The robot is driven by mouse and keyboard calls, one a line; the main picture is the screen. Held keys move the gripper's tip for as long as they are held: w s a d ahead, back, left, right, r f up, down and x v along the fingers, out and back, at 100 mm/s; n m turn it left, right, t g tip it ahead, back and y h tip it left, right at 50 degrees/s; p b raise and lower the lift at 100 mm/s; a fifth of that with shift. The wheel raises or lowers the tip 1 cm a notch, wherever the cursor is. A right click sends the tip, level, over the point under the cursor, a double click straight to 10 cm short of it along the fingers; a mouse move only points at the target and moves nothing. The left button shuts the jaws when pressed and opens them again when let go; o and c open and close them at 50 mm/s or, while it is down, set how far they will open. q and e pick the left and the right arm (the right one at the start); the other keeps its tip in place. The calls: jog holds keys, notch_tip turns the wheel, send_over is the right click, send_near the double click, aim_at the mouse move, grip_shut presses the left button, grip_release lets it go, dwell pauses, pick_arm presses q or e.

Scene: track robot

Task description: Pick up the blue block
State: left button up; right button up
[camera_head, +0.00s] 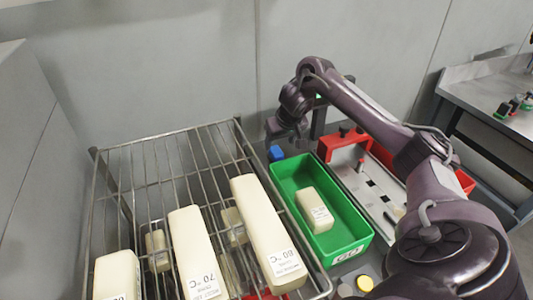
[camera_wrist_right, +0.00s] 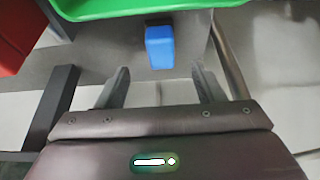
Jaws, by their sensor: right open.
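The blue block (camera_head: 276,153) is small and sits just beyond the far left corner of the green tray in the head view. In the right wrist view the blue block (camera_wrist_right: 160,47) lies ahead of my fingertips, centred between them, with a gap left. My right gripper (camera_head: 285,138) hangs above and close to the block in the head view. In the wrist view the right gripper (camera_wrist_right: 160,78) is open, with nothing between its fingers. My left gripper does not show.
The green tray (camera_head: 357,243) holds a cream block (camera_head: 314,209). A wire rack (camera_head: 150,140) with several cream blocks stands to the left. A red-ended fixture (camera_head: 343,143) stands right of the tray. A side bench (camera_head: 480,72) is at far right.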

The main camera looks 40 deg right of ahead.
aim_at(276, 150)
jog(key=shift+d+f+b, duration=0.1)
jog(key=shift+f+b, duration=0.3)
jog(key=shift+f, duration=0.5)
jog(key=shift+w+f, duration=0.2)
jog(key=shift+f, duration=0.15)
jog(key=x, duration=0.4)
jog(key=shift+w+r, duration=0.15)
jog(key=shift+w, duration=0.1)
jog(key=shift+f, duration=0.25)
jog(key=c, duration=1.1)
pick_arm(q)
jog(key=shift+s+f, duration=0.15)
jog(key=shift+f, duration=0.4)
pick_arm(e)
jog(key=shift+w+r, duration=0.1)
jog(key=shift+r, duration=0.05)
